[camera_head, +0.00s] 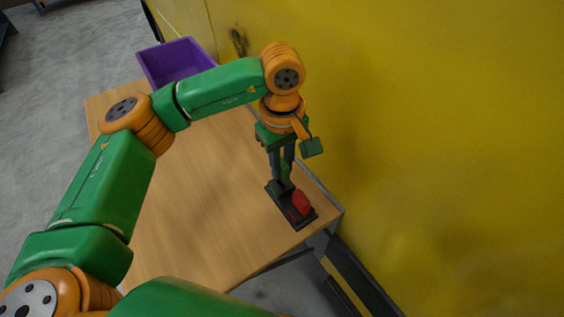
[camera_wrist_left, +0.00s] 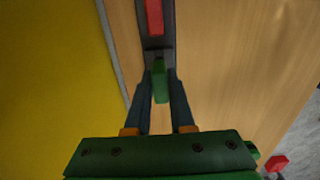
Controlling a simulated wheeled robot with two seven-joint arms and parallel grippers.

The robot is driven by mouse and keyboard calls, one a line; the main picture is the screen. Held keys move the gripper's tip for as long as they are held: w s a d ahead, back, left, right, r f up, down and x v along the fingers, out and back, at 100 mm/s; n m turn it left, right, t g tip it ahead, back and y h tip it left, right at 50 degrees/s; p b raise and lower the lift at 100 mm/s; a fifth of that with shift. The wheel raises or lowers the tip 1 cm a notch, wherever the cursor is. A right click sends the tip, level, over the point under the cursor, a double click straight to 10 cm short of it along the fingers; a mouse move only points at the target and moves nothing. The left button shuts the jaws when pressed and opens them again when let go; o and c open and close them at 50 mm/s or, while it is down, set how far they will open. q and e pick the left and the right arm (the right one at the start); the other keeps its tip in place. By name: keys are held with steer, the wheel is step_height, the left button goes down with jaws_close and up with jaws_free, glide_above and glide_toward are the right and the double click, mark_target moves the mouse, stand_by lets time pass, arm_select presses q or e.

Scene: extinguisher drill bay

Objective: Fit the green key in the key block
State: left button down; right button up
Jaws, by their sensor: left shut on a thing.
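The black key block (camera_head: 277,195) lies near the right corner of the wooden table. A red key (camera_head: 301,202) stands in its near end; it also shows at the top of the left wrist view (camera_wrist_left: 154,17). My left gripper (camera_head: 284,180) points down over the block's far end, shut on the green key (camera_wrist_left: 160,82). The key is upright between the fingertips, with its lower end at the block (camera_wrist_left: 158,50). The fingers partly hide it in the head view, and I cannot tell whether it sits in a slot. My right gripper is not in view.
A purple bin (camera_head: 152,70) stands at the table's far end. A yellow wall (camera_head: 430,130) runs close along the table's right side. The middle of the tabletop (camera_head: 205,190) is clear. A small red thing (camera_wrist_left: 276,162) shows at the lower right of the wrist view.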

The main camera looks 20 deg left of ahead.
arm_select(q)
steer(key=shift+f+b, duration=1.55)
steer(key=shift+f, duration=0.2)
steer(key=c, duration=0.7)
jaws_free()
